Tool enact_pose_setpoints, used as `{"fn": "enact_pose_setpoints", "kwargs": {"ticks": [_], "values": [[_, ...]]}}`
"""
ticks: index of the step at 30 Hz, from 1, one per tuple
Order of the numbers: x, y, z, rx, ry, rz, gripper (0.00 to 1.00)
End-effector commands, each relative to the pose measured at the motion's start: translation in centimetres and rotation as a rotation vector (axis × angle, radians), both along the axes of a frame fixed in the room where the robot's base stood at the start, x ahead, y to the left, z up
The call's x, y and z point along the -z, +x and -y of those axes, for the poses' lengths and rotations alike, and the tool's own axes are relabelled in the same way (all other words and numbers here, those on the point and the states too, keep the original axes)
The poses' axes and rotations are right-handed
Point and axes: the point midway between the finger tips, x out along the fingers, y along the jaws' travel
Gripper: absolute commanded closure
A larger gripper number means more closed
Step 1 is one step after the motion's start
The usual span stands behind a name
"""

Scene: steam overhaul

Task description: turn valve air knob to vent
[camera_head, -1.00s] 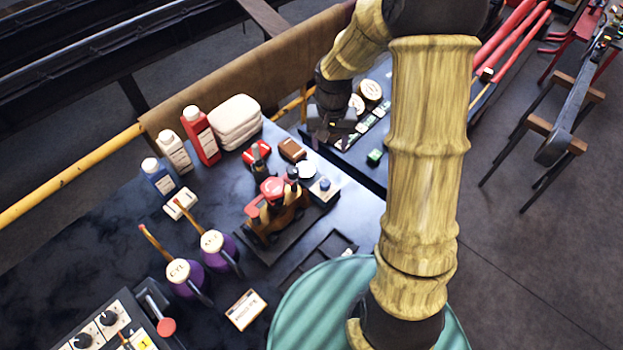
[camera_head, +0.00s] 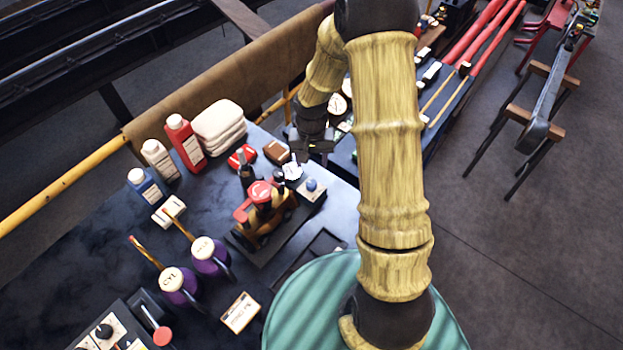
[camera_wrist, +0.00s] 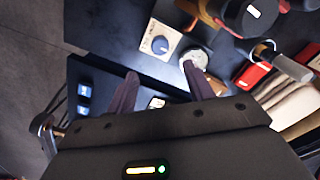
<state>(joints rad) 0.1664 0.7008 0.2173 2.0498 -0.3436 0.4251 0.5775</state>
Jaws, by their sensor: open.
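The likely valve air knob is a small blue knob (camera_head: 311,184) on a pale square plate, at the right end of the toy-like engine's dark base. It also shows in the wrist view as a blue knob (camera_wrist: 160,45) with a light mark on it. My gripper (camera_head: 312,152) is just behind the knob in the head view. In the wrist view my gripper (camera_wrist: 160,73) is open and empty, its two dark fingers pointing toward the knob and gauge, apart from the knob. The knob's exact setting is hard to read.
The small engine (camera_head: 264,207) with a red cap stands left of the knob. A brown block (camera_head: 276,151) and a red item (camera_head: 242,156) lie behind it. Purple oil cans (camera_head: 210,256) and bottles (camera_head: 184,142) stand further left. A gap separates this bench from another behind.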

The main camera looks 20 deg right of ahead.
Motion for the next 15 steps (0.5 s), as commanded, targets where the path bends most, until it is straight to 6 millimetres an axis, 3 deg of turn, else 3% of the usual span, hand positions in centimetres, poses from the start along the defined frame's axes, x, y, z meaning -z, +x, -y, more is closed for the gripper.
{"fn": "enact_pose_setpoints", "kwargs": {"ticks": [15], "values": [[7.1, -0.1, 0.0, -0.001, 0.0, -0.003, 0.48]]}}
